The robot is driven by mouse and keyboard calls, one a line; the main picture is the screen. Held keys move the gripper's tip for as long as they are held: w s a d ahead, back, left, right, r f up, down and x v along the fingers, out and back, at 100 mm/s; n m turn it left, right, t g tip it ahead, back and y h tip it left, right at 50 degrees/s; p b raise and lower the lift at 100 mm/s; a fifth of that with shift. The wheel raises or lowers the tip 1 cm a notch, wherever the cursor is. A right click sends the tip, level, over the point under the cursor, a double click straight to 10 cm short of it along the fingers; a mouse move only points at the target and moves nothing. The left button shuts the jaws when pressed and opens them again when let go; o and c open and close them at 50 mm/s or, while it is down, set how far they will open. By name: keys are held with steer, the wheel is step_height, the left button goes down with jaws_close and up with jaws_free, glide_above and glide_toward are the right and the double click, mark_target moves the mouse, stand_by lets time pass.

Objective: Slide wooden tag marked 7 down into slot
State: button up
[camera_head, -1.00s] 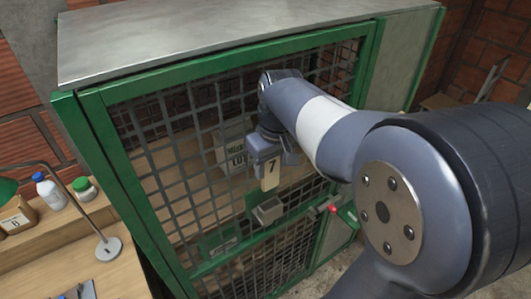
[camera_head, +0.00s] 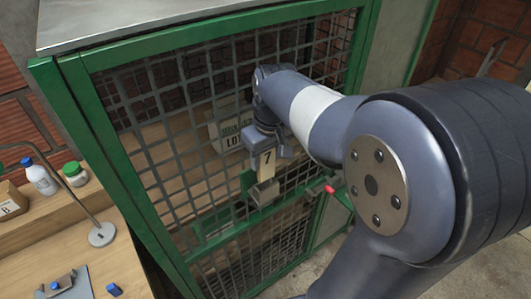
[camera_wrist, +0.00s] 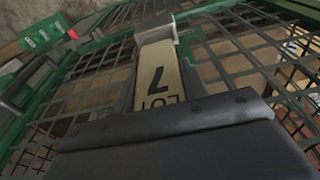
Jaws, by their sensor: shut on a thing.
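The pale wooden tag (camera_head: 265,164), marked with a black 7, hangs upright below my gripper (camera_head: 267,148). My gripper is shut on its upper part. The grey metal slot holder (camera_head: 264,193) is fixed on the green-framed mesh door, directly under the tag. In the wrist view the tag (camera_wrist: 159,78) shows "LOT" and 7 upside down, and its far end meets the slot holder (camera_wrist: 155,27). How far the end sits inside the holder I cannot tell. The dark jaw of my gripper (camera_wrist: 165,115) covers the tag's near end.
The mesh door (camera_head: 190,165) stands around the holder, with a green plate (camera_head: 213,222) to its left. A red knob (camera_head: 329,189) is at the right. A wooden bench (camera_head: 75,225) at left carries a lamp, a white bottle (camera_head: 41,180) and a green-lidded jar (camera_head: 75,174).

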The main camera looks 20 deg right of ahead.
mark_target(265, 175)
steer(key=shift+f, duration=0.6)
steer(key=shift+f+b, duration=2)
steer(key=shift+f, duration=0.8)
stand_by(1.6)
steer(key=o, duration=1.1)
steer(key=shift+c, duration=0.2)
steer(key=shift+r, duration=0.1)
steer(key=r, duration=0.3)
steer(key=s+r, duration=0.1)
steer(key=r, duration=0.6)
steer(key=shift+s+d+r, duration=0.25)
steer(key=shift+s+r, duration=0.05)
steer(key=shift+f, duration=0.15)
